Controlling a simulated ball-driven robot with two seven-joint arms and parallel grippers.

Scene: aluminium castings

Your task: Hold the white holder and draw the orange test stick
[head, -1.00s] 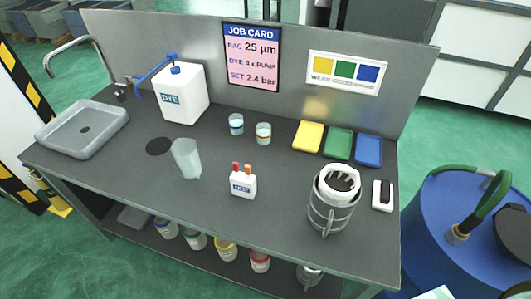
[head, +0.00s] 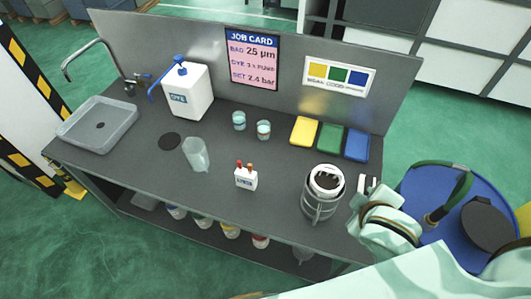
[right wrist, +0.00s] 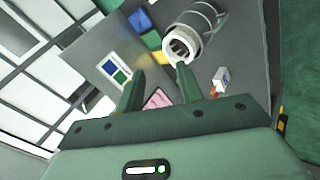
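The small white holder (head: 246,180) stands upright on the grey bench, left of the metal canister. Two sticks rise from its top: the orange test stick (head: 250,167) on the right and a red stick (head: 239,164) on the left. In the right wrist view the holder (right wrist: 223,77) is small, right of my fingers, with orange-red tips at its lower end. My right gripper (right wrist: 160,82) is open, its two green fingers apart with nothing between them. It is clear of the holder. In the head view my right arm enters at lower right. My left gripper is not in view.
A metal canister (head: 310,208) with a white insert stands right of the holder. A translucent cup (head: 197,157) stands left of it, two small jars (head: 263,130) behind. Yellow, green and blue pads (head: 330,138) lie behind the canister. A blue drum (head: 450,235) is at right.

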